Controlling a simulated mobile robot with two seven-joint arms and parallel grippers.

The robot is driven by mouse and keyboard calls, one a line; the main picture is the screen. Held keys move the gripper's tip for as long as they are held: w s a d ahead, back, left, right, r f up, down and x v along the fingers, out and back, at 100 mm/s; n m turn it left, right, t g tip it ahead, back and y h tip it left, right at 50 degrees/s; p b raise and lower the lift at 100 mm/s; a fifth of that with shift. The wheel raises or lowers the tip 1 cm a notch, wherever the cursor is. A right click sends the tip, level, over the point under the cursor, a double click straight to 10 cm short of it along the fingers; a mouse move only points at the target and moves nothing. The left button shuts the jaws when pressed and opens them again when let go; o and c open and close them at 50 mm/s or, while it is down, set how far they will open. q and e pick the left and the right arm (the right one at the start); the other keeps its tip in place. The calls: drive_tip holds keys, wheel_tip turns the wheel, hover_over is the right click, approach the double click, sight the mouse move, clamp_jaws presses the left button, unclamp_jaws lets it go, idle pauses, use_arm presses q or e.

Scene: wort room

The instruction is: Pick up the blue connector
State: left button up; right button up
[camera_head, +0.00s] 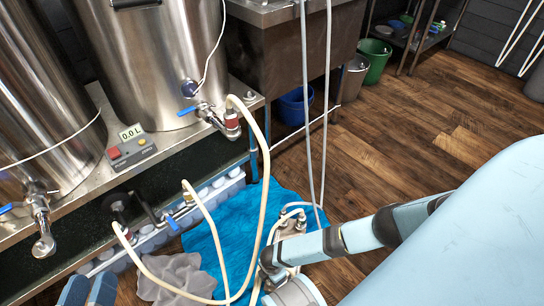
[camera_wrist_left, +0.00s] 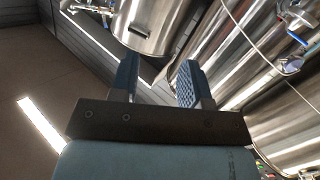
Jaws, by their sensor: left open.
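In the head view, a small dark-blue round piece (camera_head: 190,88) sits on the front of the steel tank, with a thin white cable running from it; it may be the blue connector, but I cannot tell for sure. My left gripper (camera_head: 88,290) shows only its two blue-grey fingers at the lower left edge, low and well apart from that piece. In the left wrist view the fingers (camera_wrist_left: 156,80) stand apart with nothing between them.
A steel tank (camera_head: 150,60) with a blue-handled valve stands at the back left. Pale hoses (camera_head: 267,180) loop across the middle. A control box (camera_head: 130,148) reads 0.0 L. A blue cloth (camera_head: 240,225) and a grey cloth (camera_head: 175,277) lie below. Wooden floor is open at right.

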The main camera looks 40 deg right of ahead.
drive_tip(key=c, duration=1.1)
use_arm(q)
drive_tip(key=shift+r, duration=0.1)
use_arm(e)
drive_tip(key=shift+r, duration=0.15)
use_arm(q)
wheel_tip(320, 180, up, 9)
drive_tip(key=t+p, duration=0.3)
drive_tip(key=p, duration=0.4)
use_arm(e)
wheel_tip(320, 180, up, 12)
drive_tip(key=shift+f, duration=0.1)
use_arm(q)
wheel_tip(320, 180, down, 6)
drive_tip(key=a+n+g+y+p, duration=0.1)
drive_tip(key=a+g+y+p, duration=0.1)
drive_tip(key=shift+a+r+p, duration=0.15)
drive_tip(key=shift+a+p, duration=0.25)
use_arm(e)
wheel_tip(320, 180, up, 8)
use_arm(q)
drive_tip(key=shift+r+p, duration=2.5)
use_arm(e)
drive_tip(key=shift+r, duration=2.3)
